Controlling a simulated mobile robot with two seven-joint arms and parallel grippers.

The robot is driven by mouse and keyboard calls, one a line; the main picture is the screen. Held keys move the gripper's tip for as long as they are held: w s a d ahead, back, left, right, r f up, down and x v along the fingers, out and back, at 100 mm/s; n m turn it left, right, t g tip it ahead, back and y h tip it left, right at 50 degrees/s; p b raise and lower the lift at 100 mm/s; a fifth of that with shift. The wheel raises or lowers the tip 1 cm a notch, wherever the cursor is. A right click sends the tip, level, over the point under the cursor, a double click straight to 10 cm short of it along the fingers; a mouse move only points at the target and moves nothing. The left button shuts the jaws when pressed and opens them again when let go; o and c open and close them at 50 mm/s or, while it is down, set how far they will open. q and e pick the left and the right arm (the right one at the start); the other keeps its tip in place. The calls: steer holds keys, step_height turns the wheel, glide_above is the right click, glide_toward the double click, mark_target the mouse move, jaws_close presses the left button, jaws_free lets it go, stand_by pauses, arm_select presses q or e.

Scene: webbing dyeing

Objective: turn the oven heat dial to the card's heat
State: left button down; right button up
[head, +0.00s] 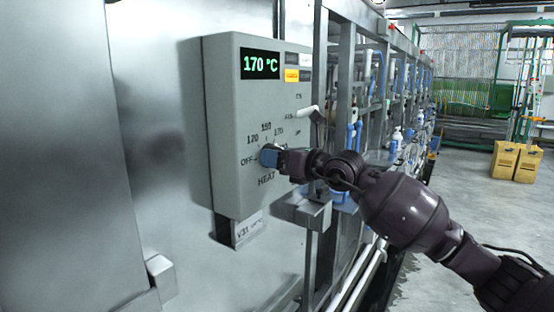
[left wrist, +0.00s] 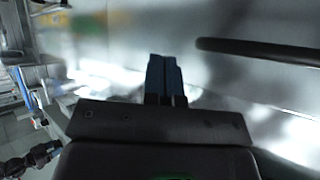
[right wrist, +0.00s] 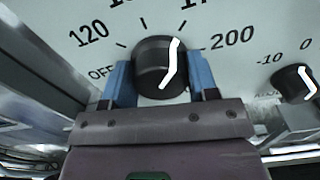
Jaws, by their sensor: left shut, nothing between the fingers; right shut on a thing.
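The heat dial (right wrist: 150,72) is a black knob with a white pointer line. It sits between the two blue fingers of my right gripper (right wrist: 158,80), which is shut on it. In the right wrist view the pointer's upper end points up and slightly right, toward the partly cut-off 17… mark. In the head view my right gripper (head: 272,157) covers most of the dial on the grey control box (head: 225,120). The box's display (head: 260,65) reads 170 °C in green. My left gripper (left wrist: 166,75) is shut and empty, beside a blurred metallic surface. I cannot identify the heat card.
A second black dial (right wrist: 293,82), marked -10 and 0, is to the right of the heat dial. A label plate (head: 247,229) hangs below the box. A metal frame (head: 340,90) with blue fittings stands right. Cardboard boxes (head: 515,162) stand on the floor behind.

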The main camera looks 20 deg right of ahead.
steer(key=shift+f+n+b, duration=0.2)
steer(key=shift+n+b, duration=0.4)
steer(key=n+b, duration=0.5)
steer(key=n, duration=0.2)
steer(key=shift+f+n+b, duration=0.1)
steer(key=shift+n+b, duration=0.3)
steer(key=shift+n, duration=0.5)
steer(key=shift+n+b, duration=0.75)
steer(key=shift+n, duration=0.15)
steer(key=shift+n+b, duration=0.65)
steer(key=shift+n, duration=0.55)
steer(key=shift+n+b, duration=0.5)
steer(key=shift+n, duration=0.7)
arm_select(q)
step_height(320, 180, down, 11)
steer(key=shift+s+d+g, duration=0.2)
steer(key=shift+d+g, duration=0.05)
steer(key=shift+g, duration=0.15)
arm_select(e)
steer(key=shift+a, duration=0.1)
arm_select(q)
steer(key=shift+w+f, duration=0.1)
steer(key=shift+w, duration=0.1)
arm_select(e)
steer(key=shift+r+n, duration=0.2)
steer(key=shift+n, duration=0.2)
